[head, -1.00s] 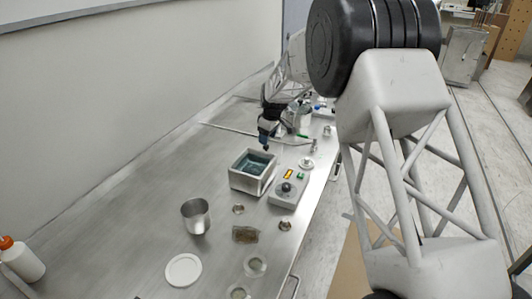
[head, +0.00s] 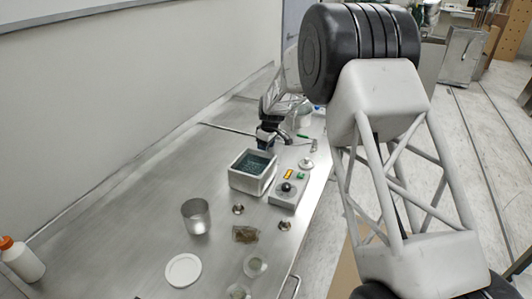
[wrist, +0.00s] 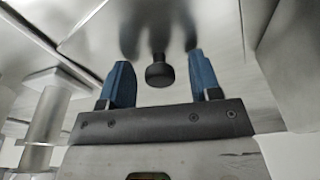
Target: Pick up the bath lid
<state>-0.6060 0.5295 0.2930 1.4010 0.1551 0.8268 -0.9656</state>
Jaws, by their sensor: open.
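In the wrist view a shiny metal plate with a black knob (wrist: 159,72), which looks like the bath lid (wrist: 105,30), lies in front of my gripper (wrist: 160,80). The two blue fingers are open, one on each side of the knob, with a gap on both sides. The knob is not gripped. In the head view my gripper (head: 268,142) is just behind the open square bath (head: 247,183), which holds dark liquid. I cannot make out the lid there; my gripper and the bath may hide it.
A control box with a black dial (head: 287,191) stands right of the bath. A metal beaker (head: 195,216), a white disc (head: 183,270) and small dishes (head: 255,265) are nearer.

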